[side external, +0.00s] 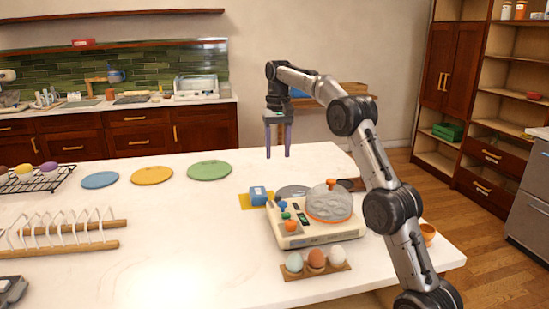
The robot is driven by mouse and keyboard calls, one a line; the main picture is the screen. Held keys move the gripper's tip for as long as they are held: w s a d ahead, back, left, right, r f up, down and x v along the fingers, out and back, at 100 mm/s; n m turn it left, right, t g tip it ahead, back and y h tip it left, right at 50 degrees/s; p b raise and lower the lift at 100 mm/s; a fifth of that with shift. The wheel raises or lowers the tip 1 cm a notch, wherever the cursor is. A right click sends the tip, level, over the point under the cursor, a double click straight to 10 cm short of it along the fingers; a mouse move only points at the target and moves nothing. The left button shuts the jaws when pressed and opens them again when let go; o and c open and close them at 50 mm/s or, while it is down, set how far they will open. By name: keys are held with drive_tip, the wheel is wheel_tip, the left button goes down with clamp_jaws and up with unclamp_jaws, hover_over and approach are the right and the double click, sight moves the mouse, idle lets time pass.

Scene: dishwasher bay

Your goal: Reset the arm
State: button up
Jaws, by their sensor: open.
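My gripper (278,153) hangs from the raised arm above the far part of the white table. Its two purple fingers point straight down and are apart. Nothing is between them. The arm reaches up from the lower right and bends over the table's right side. The gripper is behind the cream egg cooker (308,237) in the picture and clear of it. The cooker has coloured knobs and a clear dome lid with an orange knob (330,186).
An egg holder (318,274) with eggs stands in front of the cooker. A blue block (259,195) sits on a yellow mat (244,202). Blue, orange and green discs (209,170) lie left of the gripper. A white rack (68,232) stands at left. The table's middle is clear.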

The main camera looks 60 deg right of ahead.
drive_tip(key=s+a+r+n+t, duration=0.2)
drive_tip(key=s+a+r, duration=0.1)
drive_tip(key=a+r, duration=0.65)
drive_tip(key=s+a+r+n+t, duration=0.1)
drive_tip(key=s+a+r+n, duration=0.15)
drive_tip(key=s+a, duration=0.7)
drive_tip(key=s+a+f+n+t, duration=0.1)
drive_tip(key=s+a+f, duration=0.15)
drive_tip(key=s, duration=0.25)
drive_tip(key=s+a+f+n+t, duration=0.1)
drive_tip(key=s+a, duration=0.2)
drive_tip(key=s, duration=0.3)
drive_tip(key=s+a+f+n, duration=0.1)
drive_tip(key=s+f, duration=0.5)
drive_tip(key=f, duration=0.7)
drive_tip(key=shift+s+n+t, duration=0.15)
drive_tip(key=shift+n+t, duration=0.15)
drive_tip(key=shift+n, duration=0.45)
